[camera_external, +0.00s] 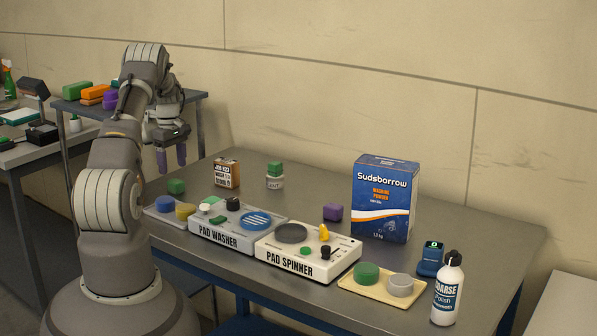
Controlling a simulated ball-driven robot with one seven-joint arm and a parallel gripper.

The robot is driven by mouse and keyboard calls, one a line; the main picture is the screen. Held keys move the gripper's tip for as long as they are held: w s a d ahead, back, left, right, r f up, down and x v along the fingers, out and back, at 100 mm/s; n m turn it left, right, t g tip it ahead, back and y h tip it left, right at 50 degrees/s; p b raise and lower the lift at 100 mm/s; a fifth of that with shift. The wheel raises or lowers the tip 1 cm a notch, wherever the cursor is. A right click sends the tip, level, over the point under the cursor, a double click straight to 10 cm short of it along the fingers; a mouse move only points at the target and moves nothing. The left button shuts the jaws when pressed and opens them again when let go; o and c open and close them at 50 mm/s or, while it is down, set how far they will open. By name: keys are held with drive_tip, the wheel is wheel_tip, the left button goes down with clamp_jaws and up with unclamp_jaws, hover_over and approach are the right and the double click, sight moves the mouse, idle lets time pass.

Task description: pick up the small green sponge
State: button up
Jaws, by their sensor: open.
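A small green block (176,186), sponge-like, lies on the grey table at its left end, behind the small tray of round pads. Another small green block (275,168) forms the top of a white jar farther back; I cannot tell whether it is a lid or a sponge. My gripper (171,161) is open and empty, with its purple fingers pointing down. In the picture it is just above the first green block; its exact height and distance from it are hard to tell. Neither block is hidden.
The pad washer (236,228) and pad spinner (308,254) stand along the front edge. A brown tin (227,173), a purple block (333,212), a Sudsbarrow box (384,198) and a white bottle (447,289) also stand here. The table's back middle is fairly clear.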

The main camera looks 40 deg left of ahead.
sight(176, 180)
drive_tip(key=f, duration=0.2)
drive_tip(key=f+b, duration=0.1)
drive_tip(key=f, duration=0.1)
drive_tip(key=f+b, duration=0.1)
drive_tip(key=f, duration=0.1)
drive_tip(key=shift+d+f, duration=0.3)
drive_tip(key=shift+r, duration=0.15)
drive_tip(key=c, duration=1)
